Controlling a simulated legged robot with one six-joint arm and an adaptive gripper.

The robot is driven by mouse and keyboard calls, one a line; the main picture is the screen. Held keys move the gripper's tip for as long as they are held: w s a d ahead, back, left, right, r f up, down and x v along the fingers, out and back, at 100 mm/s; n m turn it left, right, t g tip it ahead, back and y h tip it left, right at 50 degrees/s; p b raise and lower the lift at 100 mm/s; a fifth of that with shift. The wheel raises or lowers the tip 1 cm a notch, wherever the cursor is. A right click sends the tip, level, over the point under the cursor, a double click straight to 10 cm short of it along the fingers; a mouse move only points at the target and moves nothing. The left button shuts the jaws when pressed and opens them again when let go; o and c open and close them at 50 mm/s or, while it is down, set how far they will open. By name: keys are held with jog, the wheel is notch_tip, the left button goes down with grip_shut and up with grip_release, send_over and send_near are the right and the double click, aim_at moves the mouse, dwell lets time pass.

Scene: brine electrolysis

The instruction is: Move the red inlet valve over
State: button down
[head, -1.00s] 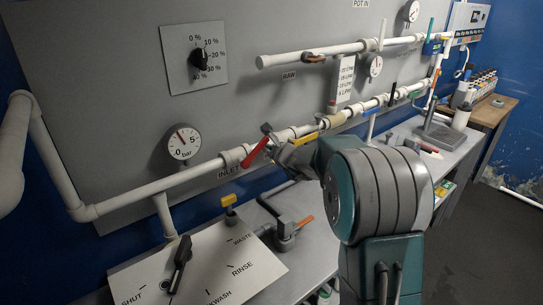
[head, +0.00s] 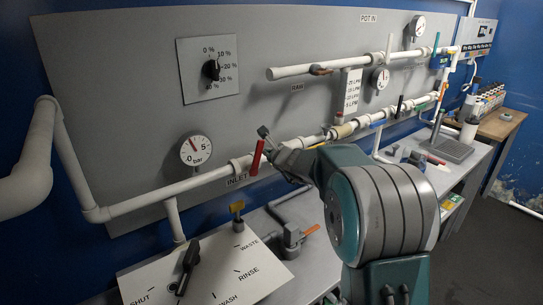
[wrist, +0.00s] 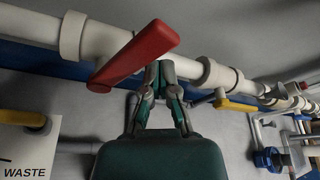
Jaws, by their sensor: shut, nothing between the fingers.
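The red inlet valve handle (head: 257,158) sits on the white pipe above the INLET label in the head view. It stands steeply in that picture, slanting across the pipe line. In the head view my gripper (head: 271,144) is right beside the handle and partly hides the pipe.
A yellow handle (wrist: 236,104) is on the same pipe to the right. A pressure gauge (head: 196,150) is mounted left of the valve. Below is a white labelled panel (head: 225,270) with a black knob (head: 188,265). An orange-handled valve (head: 296,236) stands on the bench.

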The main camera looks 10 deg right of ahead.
jog(key=shift+s+a+r, duration=0.2)
jog(key=shift+a+r, duration=0.1)
jog(key=shift+a, duration=0.2)
jog(key=shift+s+a+r, duration=0.2)
jog(key=shift+a+r, duration=0.05)
jog(key=shift+a, duration=0.35)
